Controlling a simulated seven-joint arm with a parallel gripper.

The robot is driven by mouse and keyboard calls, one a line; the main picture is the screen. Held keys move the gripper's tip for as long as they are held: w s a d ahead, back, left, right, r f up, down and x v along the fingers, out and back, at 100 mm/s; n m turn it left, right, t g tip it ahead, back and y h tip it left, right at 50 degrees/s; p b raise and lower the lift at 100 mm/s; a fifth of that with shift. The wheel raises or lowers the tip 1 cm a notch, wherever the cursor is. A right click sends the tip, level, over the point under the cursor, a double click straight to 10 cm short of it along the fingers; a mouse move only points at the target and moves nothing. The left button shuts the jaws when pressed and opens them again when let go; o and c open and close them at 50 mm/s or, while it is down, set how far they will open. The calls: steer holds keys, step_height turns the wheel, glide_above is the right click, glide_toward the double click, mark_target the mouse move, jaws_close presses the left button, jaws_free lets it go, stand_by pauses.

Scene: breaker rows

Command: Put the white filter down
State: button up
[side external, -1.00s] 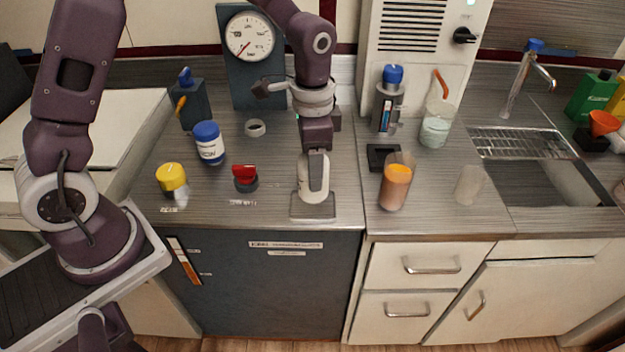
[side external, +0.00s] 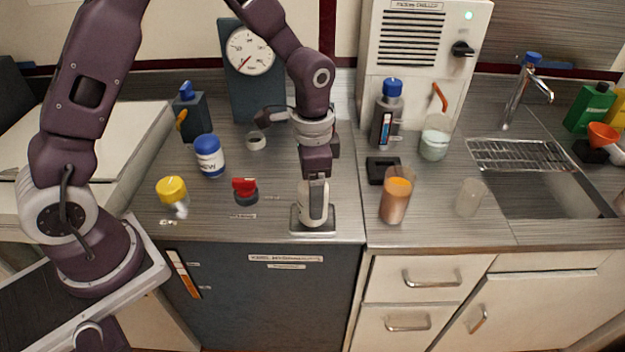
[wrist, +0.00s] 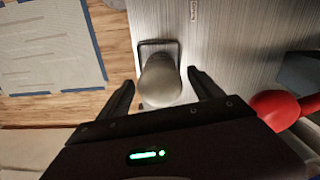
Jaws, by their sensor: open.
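The white filter (side external: 313,207) is a pale, rounded cylinder standing upright on a small grey metal tray (side external: 298,228) at the front edge of the counter. My gripper (side external: 316,190) points straight down over it. In the wrist view the filter (wrist: 160,80) sits between the two dark fingers of my gripper (wrist: 162,88), with a gap visible on the right side; the fingers are open. The tray's rim (wrist: 158,43) shows beyond the filter. The filter's lower part is partly hidden in the wrist view.
A red-topped knob (side external: 244,190) and a yellow-capped item (side external: 172,190) are to the left. A blue-lidded jar (side external: 209,155) stands behind them. An orange-filled beaker (side external: 396,196) and an empty clear cup (side external: 470,197) stand right of the tray. The counter's front edge is close.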

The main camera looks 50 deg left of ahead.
step_height(320, 180, up, 11)
steer(key=s+a+r+n+t, duration=0.3)
steer(key=s+r, duration=0.6)
steer(key=s, duration=0.1)
steer(key=s+a+n+t, duration=0.1)
steer(key=s+n, duration=0.3)
steer(key=s, duration=0.7)
steer(key=shift+a+t, duration=0.3)
steer(key=shift+t, duration=0.5)
